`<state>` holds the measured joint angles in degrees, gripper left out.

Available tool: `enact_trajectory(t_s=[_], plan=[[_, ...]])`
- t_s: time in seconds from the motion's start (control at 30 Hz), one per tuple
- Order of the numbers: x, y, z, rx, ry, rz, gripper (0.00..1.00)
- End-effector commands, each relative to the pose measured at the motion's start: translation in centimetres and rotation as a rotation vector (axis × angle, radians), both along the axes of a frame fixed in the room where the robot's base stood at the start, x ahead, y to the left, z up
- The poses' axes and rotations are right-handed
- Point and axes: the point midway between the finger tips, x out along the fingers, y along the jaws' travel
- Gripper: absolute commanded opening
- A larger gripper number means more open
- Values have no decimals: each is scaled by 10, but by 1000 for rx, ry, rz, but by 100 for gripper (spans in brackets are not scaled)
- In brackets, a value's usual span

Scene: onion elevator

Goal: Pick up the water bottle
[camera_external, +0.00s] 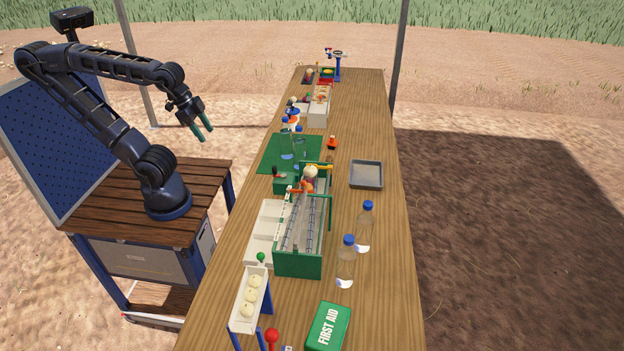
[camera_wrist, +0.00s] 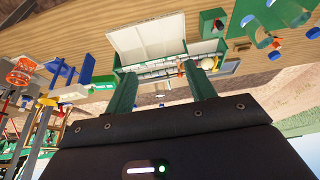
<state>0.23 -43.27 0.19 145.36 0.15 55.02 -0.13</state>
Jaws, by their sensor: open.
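Two clear water bottles with blue caps stand upright on the wooden table in the external view: one farther back (camera_external: 366,222) and one nearer (camera_external: 346,264), both right of the green conveyor frame (camera_external: 298,265). Other clear, blue-capped shapes (camera_external: 297,150) stand by the green mat; they are hard to make out. My gripper (camera_external: 202,132) is raised in the air left of the table, apart from every bottle. In the wrist view its two green fingers (camera_wrist: 162,84) are spread with nothing between them. Clear shapes with blue parts (camera_wrist: 285,17) show at the upper right there.
A grey tray (camera_external: 366,175) lies behind the bottles. A green first-aid box (camera_external: 328,328) lies at the near end. A white trough of onions (camera_external: 250,300) stands at front left. The table's right strip beside the bottles is clear.

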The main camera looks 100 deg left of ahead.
Motion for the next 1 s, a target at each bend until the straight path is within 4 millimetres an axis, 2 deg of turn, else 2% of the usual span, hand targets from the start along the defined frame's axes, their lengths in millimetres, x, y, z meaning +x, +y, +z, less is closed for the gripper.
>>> enact_trajectory(t_s=[0.23, 0.37, 0.67, 1.0], plan=[[7, 0, 1, 5, -9, -1, 55], [34, 0, 3, 26, -49, -8, 55], [138, -11, 7, 89, -213, -64, 55], [252, -42, -2, 110, -405, -169, 55]])
